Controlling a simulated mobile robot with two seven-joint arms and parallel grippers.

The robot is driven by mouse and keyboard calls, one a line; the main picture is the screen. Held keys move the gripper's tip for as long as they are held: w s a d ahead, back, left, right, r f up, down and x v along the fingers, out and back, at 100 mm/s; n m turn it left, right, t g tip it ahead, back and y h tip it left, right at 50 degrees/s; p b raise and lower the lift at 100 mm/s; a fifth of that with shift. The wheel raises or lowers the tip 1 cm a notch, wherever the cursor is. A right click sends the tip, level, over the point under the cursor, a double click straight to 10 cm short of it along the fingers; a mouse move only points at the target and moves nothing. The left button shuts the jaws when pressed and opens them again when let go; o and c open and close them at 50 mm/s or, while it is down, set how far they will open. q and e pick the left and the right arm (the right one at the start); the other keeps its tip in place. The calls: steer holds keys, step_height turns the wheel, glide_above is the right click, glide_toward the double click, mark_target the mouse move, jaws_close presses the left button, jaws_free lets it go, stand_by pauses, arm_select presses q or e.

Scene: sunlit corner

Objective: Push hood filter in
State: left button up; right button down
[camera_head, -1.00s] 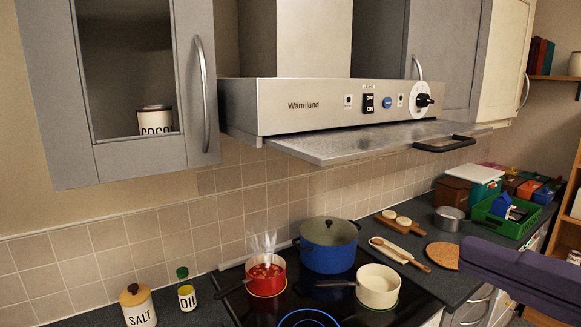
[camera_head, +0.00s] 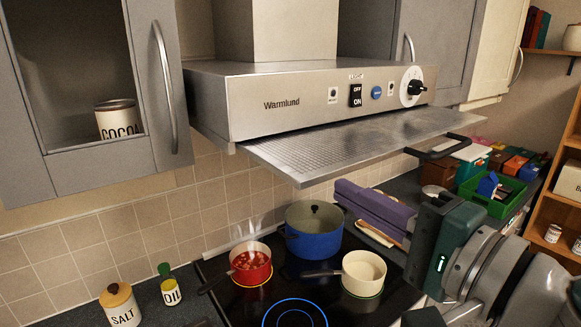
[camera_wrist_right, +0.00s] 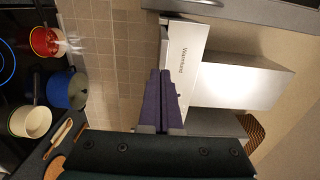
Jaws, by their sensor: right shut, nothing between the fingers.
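The hood filter (camera_head: 330,145) is a flat metal mesh plate. My right gripper (camera_head: 342,190) has purple fingers that are shut and empty. In the head view it shows below the filter's front edge, left of the handle, and no contact is seen. In the right wrist view the shut fingers (camera_wrist_right: 160,74) point toward the hood front (camera_wrist_right: 184,62). The filter is hard to make out there. My left gripper is not in view.
Below is a cooktop with a steaming red pot (camera_head: 251,265), a blue pot (camera_head: 315,232) and a cream pan (camera_head: 363,272). An open-looking grey cabinet (camera_head: 85,90) hangs left of the hood. A green crate (camera_head: 492,195) stands on the right counter.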

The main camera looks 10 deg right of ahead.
steer(key=shift+x, duration=0.95)
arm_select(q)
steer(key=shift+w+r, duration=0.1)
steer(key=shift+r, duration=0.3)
arm_select(e)
steer(key=shift+w, duration=0.1)
